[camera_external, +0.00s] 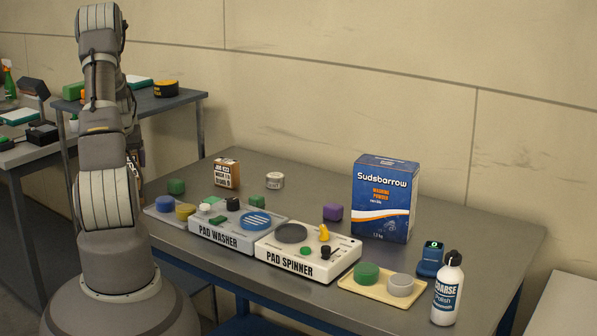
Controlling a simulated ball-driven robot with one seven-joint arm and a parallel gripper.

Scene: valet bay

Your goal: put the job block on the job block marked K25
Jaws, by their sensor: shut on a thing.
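A brown block with a white printed label (227,174) stands upright at the back left of the grey table. Its print looks like a job label, but it is too small to read surely. No other labelled block shows clearly. My arm rises at the left of the picture, and its far end is hidden behind its own links. My gripper does not show, nor does anything in its jaws.
The table (470,215) holds a pad washer (221,238), a pad spinner (287,264), a Sudsbarrow box (384,200), a white bottle (447,290) and a yellow tray (357,290). A small tin (275,180) stands right of the labelled block. A purple block (333,212) sits behind the spinner.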

